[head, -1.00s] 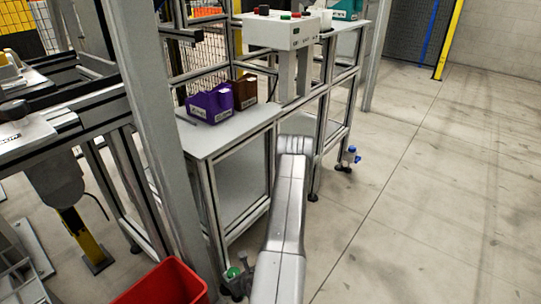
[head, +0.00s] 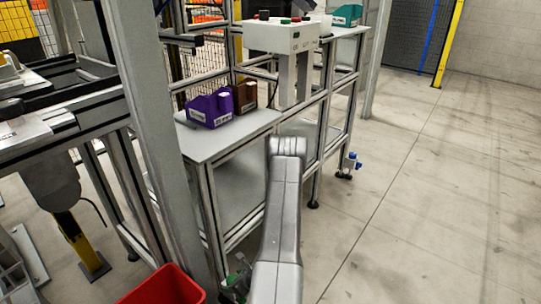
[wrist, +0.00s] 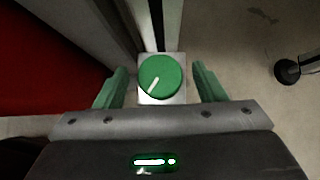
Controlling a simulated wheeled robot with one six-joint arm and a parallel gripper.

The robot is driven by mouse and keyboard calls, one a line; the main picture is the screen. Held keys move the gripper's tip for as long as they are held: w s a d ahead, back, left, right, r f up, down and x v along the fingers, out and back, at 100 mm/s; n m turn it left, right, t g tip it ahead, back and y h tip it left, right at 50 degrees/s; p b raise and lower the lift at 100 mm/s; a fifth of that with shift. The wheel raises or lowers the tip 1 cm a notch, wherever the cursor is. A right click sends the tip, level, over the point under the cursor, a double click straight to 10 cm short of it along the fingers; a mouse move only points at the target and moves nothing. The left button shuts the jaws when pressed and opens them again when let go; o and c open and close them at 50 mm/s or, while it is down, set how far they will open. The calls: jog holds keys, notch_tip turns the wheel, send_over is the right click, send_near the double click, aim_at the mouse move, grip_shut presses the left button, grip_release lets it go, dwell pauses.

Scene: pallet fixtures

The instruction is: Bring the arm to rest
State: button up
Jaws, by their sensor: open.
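My gripper (wrist: 159,74) is open in the wrist view, with one green finger on each side of a round green knob (wrist: 160,76). The knob has a white pointer line and sits on a pale square plate. Clear gaps show between the fingers and the knob, and I see nothing held. How far the knob lies beyond the fingertips I cannot tell. In the head view my arm reaches down in front of the workbench, and my gripper (head: 237,280) is small and partly hidden near the bottom edge, so the knob is not clear there.
A red bin (head: 165,287) stands close to the left of my gripper. A grey post (head: 150,130) and a bench (head: 215,140) with purple (head: 210,110) and brown (head: 245,97) bins stand behind. Open floor (head: 430,200) lies to the right.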

jog(key=shift+w+n+g+y+p, duration=0.15)
jog(key=shift+n+g+y+p, duration=0.35)
jog(key=shift+n+g, duration=0.85)
jog(key=p+v, duration=0.4)
jog(key=v, duration=0.8)
jog(key=shift+s+d+n, duration=0.25)
jog(key=shift+d+n, duration=0.1)
jog(key=shift+r, duration=0.2)
